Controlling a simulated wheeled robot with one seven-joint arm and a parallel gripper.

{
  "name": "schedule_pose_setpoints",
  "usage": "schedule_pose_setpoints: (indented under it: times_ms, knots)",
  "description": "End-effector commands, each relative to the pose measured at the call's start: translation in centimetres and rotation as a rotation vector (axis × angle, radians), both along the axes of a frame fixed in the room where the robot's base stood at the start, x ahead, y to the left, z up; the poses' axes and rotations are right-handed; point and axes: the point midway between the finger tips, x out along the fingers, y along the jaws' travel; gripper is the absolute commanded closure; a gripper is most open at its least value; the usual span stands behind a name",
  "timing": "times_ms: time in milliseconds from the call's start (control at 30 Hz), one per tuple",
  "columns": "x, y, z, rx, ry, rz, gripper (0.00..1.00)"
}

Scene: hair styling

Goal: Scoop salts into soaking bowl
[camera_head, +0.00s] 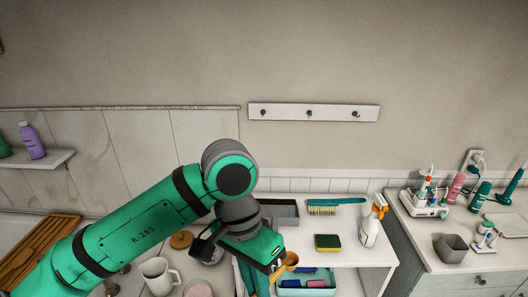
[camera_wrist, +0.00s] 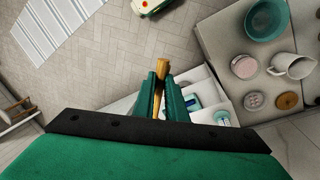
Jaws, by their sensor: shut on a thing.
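My gripper (camera_head: 274,264) is shut on a wooden scoop (camera_head: 290,259), held above the white shelf unit. In the wrist view, the fingers (camera_wrist: 163,100) close around the scoop (camera_wrist: 162,72), which points away from my wrist; its bowl's contents cannot be seen. A teal soaking bowl (camera_wrist: 267,20) stands on the counter at upper right of the wrist view, apart from my gripper. A round container with a pinkish top (camera_wrist: 244,67), possibly the salts, stands near it. It also shows at the bottom of the head view (camera_head: 198,290).
A white pitcher (camera_wrist: 294,66), a wooden lid (camera_wrist: 287,101) and a small pink round item (camera_wrist: 254,101) share the bowl's counter. The shelf unit (camera_head: 345,252) carries a sponge (camera_head: 327,242), a brush (camera_head: 325,208), a spray bottle (camera_head: 371,226) and a teal tray (camera_head: 308,292).

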Motion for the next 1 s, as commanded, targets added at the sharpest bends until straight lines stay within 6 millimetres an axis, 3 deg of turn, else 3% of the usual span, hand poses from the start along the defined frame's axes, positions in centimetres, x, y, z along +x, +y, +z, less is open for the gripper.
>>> schedule_pose_setpoints:
  times_ms: [567,1000]
  knots:
    - [0.1,0.0,-0.7,0.000,-0.001,0.021,1.00]
    - [1.2,-0.5,-1.7,0.001,-0.001,0.415,1.00]
